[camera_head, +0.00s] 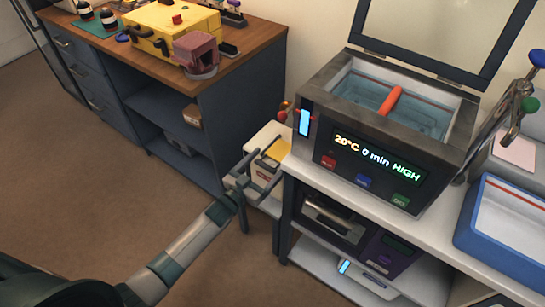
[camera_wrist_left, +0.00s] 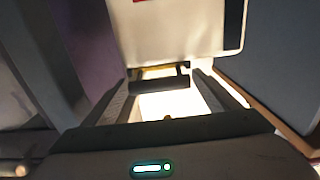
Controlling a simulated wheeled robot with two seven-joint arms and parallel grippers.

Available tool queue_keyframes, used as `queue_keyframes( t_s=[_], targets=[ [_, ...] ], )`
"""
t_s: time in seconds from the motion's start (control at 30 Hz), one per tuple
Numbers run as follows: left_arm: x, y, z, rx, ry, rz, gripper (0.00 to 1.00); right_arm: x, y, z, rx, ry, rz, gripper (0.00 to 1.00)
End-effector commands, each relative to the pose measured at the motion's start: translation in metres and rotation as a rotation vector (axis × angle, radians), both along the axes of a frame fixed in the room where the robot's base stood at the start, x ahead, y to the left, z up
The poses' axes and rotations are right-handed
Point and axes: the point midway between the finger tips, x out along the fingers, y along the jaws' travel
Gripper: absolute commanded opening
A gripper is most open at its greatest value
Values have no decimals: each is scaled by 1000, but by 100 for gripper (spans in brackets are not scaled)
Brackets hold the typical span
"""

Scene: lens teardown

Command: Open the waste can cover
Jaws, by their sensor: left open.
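The white waste can (camera_head: 265,137) stands in the gap between the blue cabinet and the white bench, with a yellow piece (camera_head: 278,149) at its top. My left gripper (camera_head: 262,172) is at the can's near side, its fingers spread and nothing clamped between them. In the left wrist view the open left gripper (camera_wrist_left: 163,76) faces a white panel (camera_wrist_left: 185,35) with a red mark at its top edge. A dark bar (camera_wrist_left: 160,82) lies between the fingertips; I cannot tell whether it touches them. The fingers partly hide the can in the head view. My right gripper is out of view.
A bath with its lid raised and a lit display (camera_head: 375,158) stands on the white bench (camera_head: 340,198), right of the can. The blue cabinet (camera_head: 245,110) stands close on the left. A blue tray (camera_head: 490,255) is at far right. The brown floor in front is clear.

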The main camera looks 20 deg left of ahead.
Motion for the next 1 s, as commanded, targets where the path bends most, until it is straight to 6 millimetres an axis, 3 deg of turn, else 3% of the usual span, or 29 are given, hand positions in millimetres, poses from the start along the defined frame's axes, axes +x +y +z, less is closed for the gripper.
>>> queue_keyframes(
  t_s=[0.2, 0.6, 0.67, 0.87, 1.0],
  targets=[
    [22, -8, 0, 0, -1, 1, 81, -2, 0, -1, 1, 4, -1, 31],
    [27, -10, 0, 0, 0, 0, 81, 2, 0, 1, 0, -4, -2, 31],
    [27, -10, 0, 0, 0, 0, 72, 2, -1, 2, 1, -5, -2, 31],
    [27, -10, 0, 0, 0, 0, 24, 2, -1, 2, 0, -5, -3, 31],
    [25, -9, 0, 0, 1, 0, 22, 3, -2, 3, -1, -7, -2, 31]
  ],
)
